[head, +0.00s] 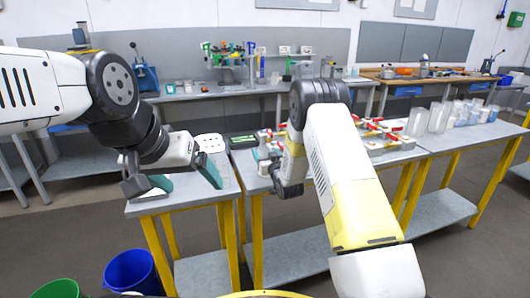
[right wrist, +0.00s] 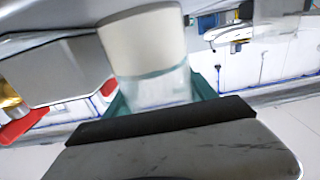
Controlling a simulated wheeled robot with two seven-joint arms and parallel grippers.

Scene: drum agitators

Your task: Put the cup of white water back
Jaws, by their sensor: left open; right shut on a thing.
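A cup (right wrist: 145,45) with a whitish upper part and a clear lower part, as pictured, fills the top middle of the right wrist view. My right gripper (right wrist: 160,95) is shut on it, with teal fingers around its clear part. In the head view my right gripper (head: 266,157) is above the middle table's left end, and the cup is largely hidden there. My left gripper (head: 180,184) is open and empty above the left table. Several clear cups (head: 417,122) stand on the right table, some with white or bluish contents (head: 460,114).
Red-and-white devices (head: 372,128) stand on the middle table, partly behind my right arm. A white perforated block (head: 210,143) and a dark green-screened device (head: 242,142) lie near the left table. Blue (head: 131,271) and green (head: 57,290) bins stand on the floor.

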